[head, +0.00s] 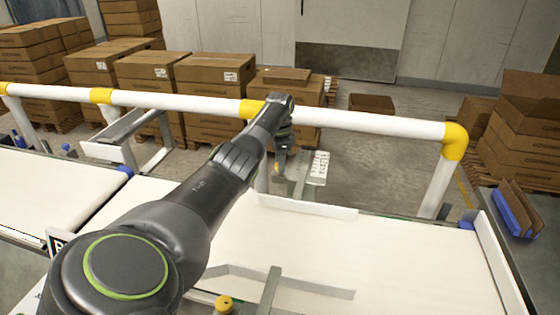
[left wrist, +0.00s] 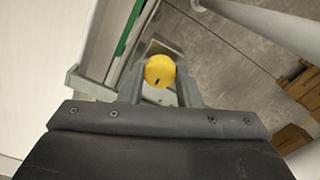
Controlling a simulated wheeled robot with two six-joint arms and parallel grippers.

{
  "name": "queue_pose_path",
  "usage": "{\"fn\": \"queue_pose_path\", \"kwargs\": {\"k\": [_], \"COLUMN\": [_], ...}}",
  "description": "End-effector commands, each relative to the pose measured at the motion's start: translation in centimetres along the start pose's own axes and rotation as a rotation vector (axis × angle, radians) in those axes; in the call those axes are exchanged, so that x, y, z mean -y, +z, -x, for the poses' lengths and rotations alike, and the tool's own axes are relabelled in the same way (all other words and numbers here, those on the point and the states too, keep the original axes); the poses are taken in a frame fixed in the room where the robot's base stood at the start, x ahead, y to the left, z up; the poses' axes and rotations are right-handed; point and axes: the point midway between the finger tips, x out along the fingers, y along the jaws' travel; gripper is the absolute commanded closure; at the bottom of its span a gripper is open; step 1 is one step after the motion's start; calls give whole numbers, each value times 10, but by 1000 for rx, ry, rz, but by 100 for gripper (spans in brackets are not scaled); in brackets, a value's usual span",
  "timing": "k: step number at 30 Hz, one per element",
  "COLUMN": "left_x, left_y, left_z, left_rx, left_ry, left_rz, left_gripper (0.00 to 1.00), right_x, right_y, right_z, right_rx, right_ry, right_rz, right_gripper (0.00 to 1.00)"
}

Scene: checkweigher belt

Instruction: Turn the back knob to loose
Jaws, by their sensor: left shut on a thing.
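The back knob (left wrist: 159,70) is round and yellow with a short dark mark near its lower edge in the left wrist view. It sits between the two grey fingers of my left gripper (left wrist: 160,88), which are shut on it. In the head view my left gripper (head: 281,166) points down beyond the far edge of the belt, and it mostly hides the back knob there. A second yellow knob (head: 224,303) shows at the near side of the belt. My right gripper is not in view.
A white guard rail (head: 365,122) with yellow joints runs behind the belt, close to my left arm. The white belt (head: 400,255) is bare, with a low side guide (head: 307,207) at its far edge. Stacked cartons (head: 150,75) stand beyond the rail.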

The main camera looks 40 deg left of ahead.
Motion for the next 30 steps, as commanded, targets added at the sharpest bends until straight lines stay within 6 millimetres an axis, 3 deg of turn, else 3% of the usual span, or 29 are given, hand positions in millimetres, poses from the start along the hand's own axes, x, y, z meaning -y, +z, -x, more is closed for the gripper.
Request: {"fn": "queue_pose_path", "kwargs": {"k": [15,30], "left_x": [0,1], "left_y": [0,-1], "left_z": [5,4], "left_rx": [-1,-3], "left_ry": [0,-2], "left_rz": [380,854], "left_gripper": [92,92], "right_x": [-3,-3], "right_y": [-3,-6], "right_z": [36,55], "right_rx": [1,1], "right_ry": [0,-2], "right_rz": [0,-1], "right_gripper": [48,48]}}
